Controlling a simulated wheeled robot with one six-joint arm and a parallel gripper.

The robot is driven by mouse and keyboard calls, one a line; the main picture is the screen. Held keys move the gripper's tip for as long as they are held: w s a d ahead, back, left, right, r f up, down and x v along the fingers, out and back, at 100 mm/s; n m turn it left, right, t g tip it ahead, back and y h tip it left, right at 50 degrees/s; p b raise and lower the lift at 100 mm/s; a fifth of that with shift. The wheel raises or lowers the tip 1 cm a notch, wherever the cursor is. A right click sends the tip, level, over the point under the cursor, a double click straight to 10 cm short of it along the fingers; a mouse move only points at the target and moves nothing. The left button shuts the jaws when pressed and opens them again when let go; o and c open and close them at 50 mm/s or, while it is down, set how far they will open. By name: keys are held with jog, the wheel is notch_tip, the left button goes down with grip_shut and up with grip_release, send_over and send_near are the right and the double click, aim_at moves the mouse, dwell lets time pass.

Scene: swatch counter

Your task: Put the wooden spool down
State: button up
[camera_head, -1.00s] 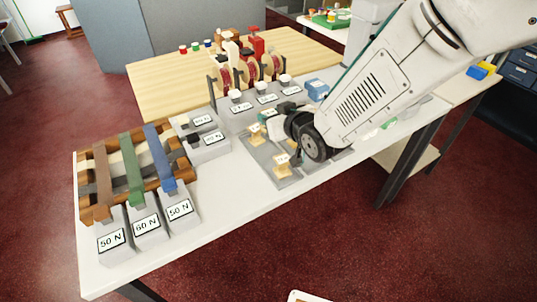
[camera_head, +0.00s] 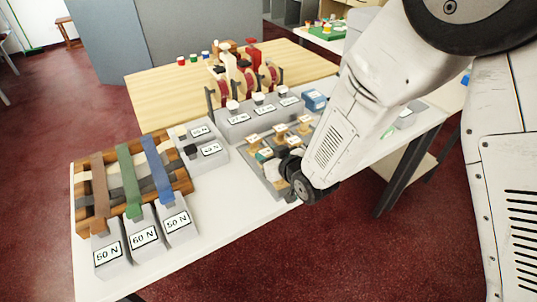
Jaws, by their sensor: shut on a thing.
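A grey tray (camera_head: 251,166) on the white counter holds several small wooden spools with pale labels, such as one at its back left (camera_head: 254,140), one in the back middle (camera_head: 280,131) and one at the back right (camera_head: 304,122). My gripper (camera_head: 268,160) is low over the tray's front left part, with dark jaws and a bit of teal showing. It is shut on the wooden spool. My wrist and forearm cover the tray's right side. The held spool is mostly hidden, and I cannot tell whether it touches the tray.
A grey stand with reels and white knobs (camera_head: 233,123) and a blue box (camera_head: 314,101) stand behind the tray. Left are a small grey stand (camera_head: 209,156), a wooden rack with straps (camera_head: 84,206) and weights marked 50 N and 60 N. The counter's front left (camera_head: 215,215) is clear.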

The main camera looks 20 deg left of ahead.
jog(key=shift+f, duration=0.15)
jog(key=o, duration=1)
jog(key=shift+d+r, duration=0.1)
jog(key=shift+r, duration=0.15)
jog(key=v, duration=1.1)
jog(key=shift+s+d+r, duration=0.15)
jog(key=shift+s+d, duration=0.1)
jog(key=shift+s, duration=0.05)
